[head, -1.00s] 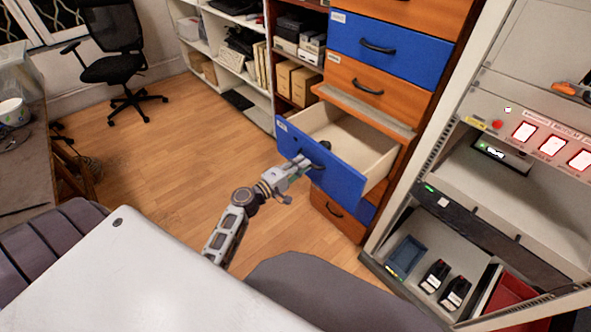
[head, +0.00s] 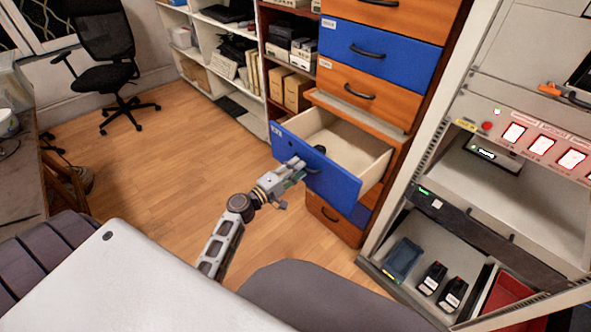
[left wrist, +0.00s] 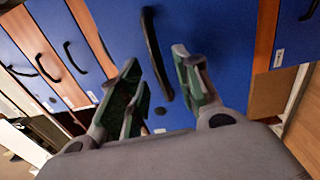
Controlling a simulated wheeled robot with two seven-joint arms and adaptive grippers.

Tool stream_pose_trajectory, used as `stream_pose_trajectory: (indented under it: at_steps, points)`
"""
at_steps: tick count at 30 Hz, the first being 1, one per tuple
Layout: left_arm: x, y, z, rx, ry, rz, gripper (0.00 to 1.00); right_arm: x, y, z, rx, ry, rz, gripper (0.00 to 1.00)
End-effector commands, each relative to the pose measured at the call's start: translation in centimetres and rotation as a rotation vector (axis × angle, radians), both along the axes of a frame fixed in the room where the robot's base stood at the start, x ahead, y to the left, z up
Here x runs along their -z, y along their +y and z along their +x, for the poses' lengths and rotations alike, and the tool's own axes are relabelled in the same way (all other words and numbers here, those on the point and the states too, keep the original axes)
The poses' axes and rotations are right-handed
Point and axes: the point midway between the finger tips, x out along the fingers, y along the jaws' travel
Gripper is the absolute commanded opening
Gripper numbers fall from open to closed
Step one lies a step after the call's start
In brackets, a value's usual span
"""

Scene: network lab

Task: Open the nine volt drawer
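A blue-fronted drawer (head: 335,180) stands pulled well out of the cabinet, its pale inside open to view. I cannot read the label on its front. My left gripper (head: 298,168) is at the drawer's front, by its dark handle. In the left wrist view the fingers (left wrist: 157,65) are apart, green pads showing, with the black handle (left wrist: 150,30) of a blue front between them. They do not look closed on it; whether they touch it I cannot tell. My right gripper is not in view.
More blue (head: 375,48) and orange (head: 360,93) drawers above are shut, except one orange-brown ledge jutting slightly. A grey equipment rack (head: 440,200) stands close on the right. Wooden floor (head: 160,180) is clear at left, with an office chair (head: 105,75) beyond.

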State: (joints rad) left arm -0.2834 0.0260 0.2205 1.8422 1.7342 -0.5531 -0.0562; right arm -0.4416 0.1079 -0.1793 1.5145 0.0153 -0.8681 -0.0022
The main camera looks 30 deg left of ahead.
Motion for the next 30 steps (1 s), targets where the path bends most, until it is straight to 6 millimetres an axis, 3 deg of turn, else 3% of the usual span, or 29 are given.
stream_pose_trajectory:
  at_steps: [11, 30]
  points:
    - [0.2, 0.8, -2.2, -0.001, 0.001, -0.001, 0.33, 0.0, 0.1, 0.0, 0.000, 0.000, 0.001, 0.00]
    - [0.4, 3.2, -8.9, -0.001, 0.002, -0.002, 0.33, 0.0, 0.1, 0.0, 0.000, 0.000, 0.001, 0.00]
